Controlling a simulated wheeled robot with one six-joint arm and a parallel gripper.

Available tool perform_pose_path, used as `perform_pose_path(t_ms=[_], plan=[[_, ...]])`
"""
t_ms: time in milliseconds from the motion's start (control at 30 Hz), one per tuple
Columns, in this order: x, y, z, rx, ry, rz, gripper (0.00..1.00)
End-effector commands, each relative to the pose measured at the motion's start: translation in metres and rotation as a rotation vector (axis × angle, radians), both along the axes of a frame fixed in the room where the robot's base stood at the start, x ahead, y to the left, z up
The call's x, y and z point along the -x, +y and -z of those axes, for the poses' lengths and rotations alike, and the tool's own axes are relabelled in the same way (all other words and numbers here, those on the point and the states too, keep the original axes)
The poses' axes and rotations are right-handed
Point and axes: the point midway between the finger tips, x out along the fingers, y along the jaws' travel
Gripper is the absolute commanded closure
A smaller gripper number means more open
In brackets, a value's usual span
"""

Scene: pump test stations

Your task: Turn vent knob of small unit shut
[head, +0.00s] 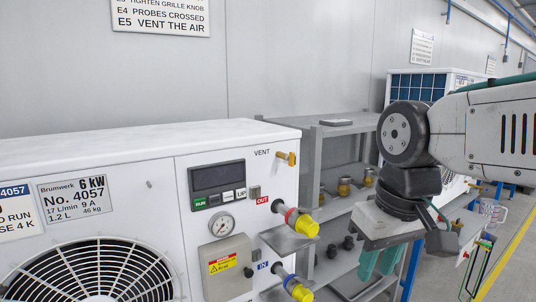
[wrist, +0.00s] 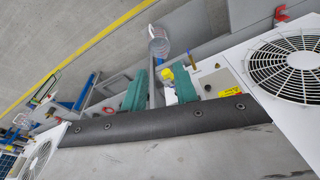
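A white unit (head: 140,160) marked Brumwerk No. 4057, 6 kW, fills the left of the head view. Its small brass vent knob (head: 287,158) sticks out at the upper right of its front, beside the VENT label. The angle of the knob is hard to read. My gripper (head: 377,262) is to the right of this unit, lower than the knob and apart from it. Its green fingers point down. In the wrist view my gripper (wrist: 160,88) has its two green pads spread with a gap between. I cannot make out the vent knob there.
Below the knob are the yellow-capped OUT port (head: 305,224) and IN port (head: 300,291), with a gauge (head: 222,225) to their left. A grey shelf (head: 335,180) with fittings stands behind my gripper. Another white unit (head: 395,73) is farther back. A clear jug (head: 493,212) stands at right.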

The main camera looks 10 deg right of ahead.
Motion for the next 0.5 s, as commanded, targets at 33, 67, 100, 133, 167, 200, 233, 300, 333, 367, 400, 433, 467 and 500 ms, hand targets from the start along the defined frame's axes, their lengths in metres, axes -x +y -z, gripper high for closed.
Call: perform_pose_path(t_ms=[33, 67, 100, 133, 167, 200, 233, 300, 333, 367, 400, 433, 467, 500], plan=[[-0.028, 0.002, -0.021, -0.012, -0.015, -0.02, 0.71], [-0.045, 0.003, -0.033, -0.019, -0.026, -0.035, 0.71], [-0.07, 0.005, -0.05, -0.029, -0.043, -0.056, 0.71], [-0.089, 0.006, -0.062, -0.037, -0.056, -0.073, 0.71], [-0.108, 0.007, -0.073, -0.043, -0.069, -0.091, 0.71], [-0.132, 0.009, -0.088, -0.054, -0.088, -0.112, 0.71], [-0.15, 0.01, -0.097, -0.059, -0.102, -0.128, 0.71], [-0.189, 0.011, -0.117, -0.072, -0.132, -0.163, 0.71], [-0.205, 0.011, -0.124, -0.076, -0.145, -0.176, 0.71], [-0.219, 0.011, -0.13, -0.081, -0.157, -0.19, 0.71], [-0.236, 0.011, -0.137, -0.086, -0.17, -0.205, 0.71], [-0.247, 0.011, -0.142, -0.088, -0.181, -0.216, 0.71], [-0.257, 0.011, -0.146, -0.091, -0.19, -0.224, 0.71], [-0.269, 0.011, -0.15, -0.093, -0.201, -0.236, 0.71]])
